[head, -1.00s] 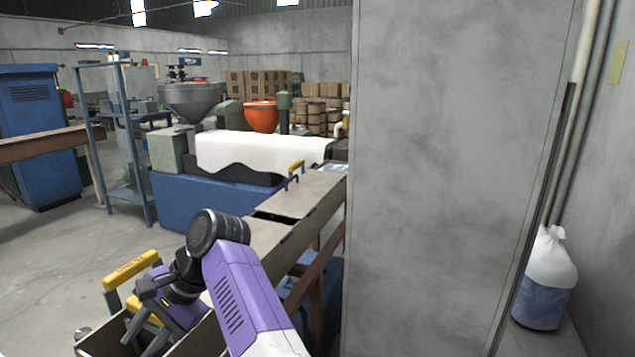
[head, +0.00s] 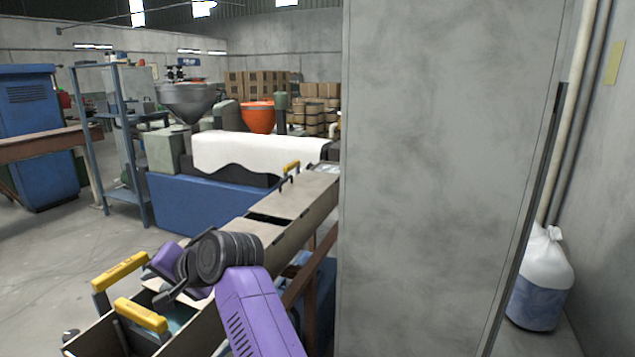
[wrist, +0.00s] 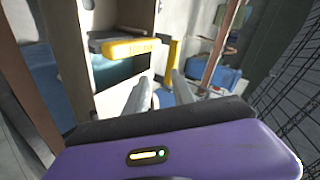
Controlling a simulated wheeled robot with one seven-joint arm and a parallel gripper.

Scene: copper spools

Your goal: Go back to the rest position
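My gripper (head: 165,297) is at the lower left of the head view, on the purple arm, above the near end of the long trough. In the wrist view, its two grey fingers (wrist: 160,92) stand apart with nothing held between them, so it is open. Two yellow handles stand at the trough's near end, a farther one (head: 120,270) and a nearer one (head: 140,315). In the wrist view, a yellow handle (wrist: 130,47) lies just beyond the fingers. I cannot make out whether it touches them.
The trough (head: 295,200) runs away to a blue machine (head: 215,208) with a white cover. A tall grey cabinet (head: 440,180) closes off the right side. A white and blue sack (head: 540,285) stands behind it. Open floor (head: 60,260) lies at left.

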